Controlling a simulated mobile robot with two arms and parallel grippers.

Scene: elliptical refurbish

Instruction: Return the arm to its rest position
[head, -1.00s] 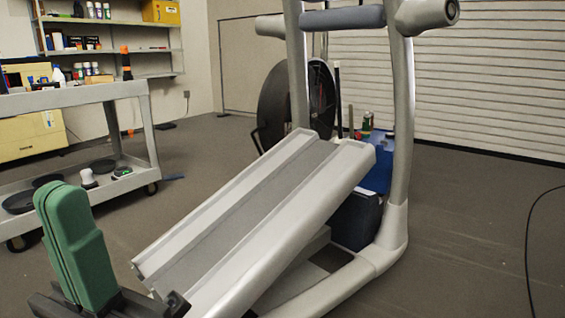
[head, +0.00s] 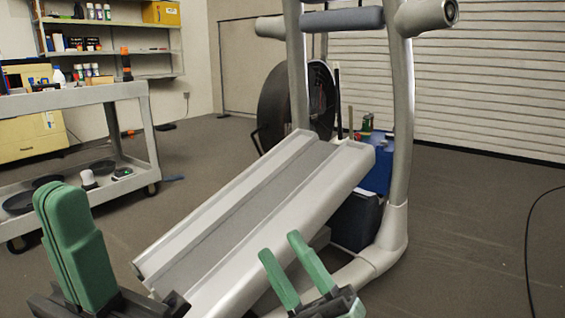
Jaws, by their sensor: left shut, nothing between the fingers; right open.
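My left gripper (head: 75,240) is at the lower left, with its green fingers pointing up and pressed together, nothing held between them. My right gripper (head: 285,262) is at the bottom centre, its two green fingers spread apart and empty. It shows in front of the grey exercise machine (head: 325,195), whose sloping deck (head: 235,215) rises from lower left to upper right. I cannot tell whether the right gripper touches the machine. Most of both arms is outside the picture.
A grey cart (head: 70,98) with bottles and black dishes stands at the left. Wall shelves (head: 120,50) are behind it. A blue crate (head: 377,175) stands behind the machine. A black cable (head: 530,240) lies on the clear floor at the right.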

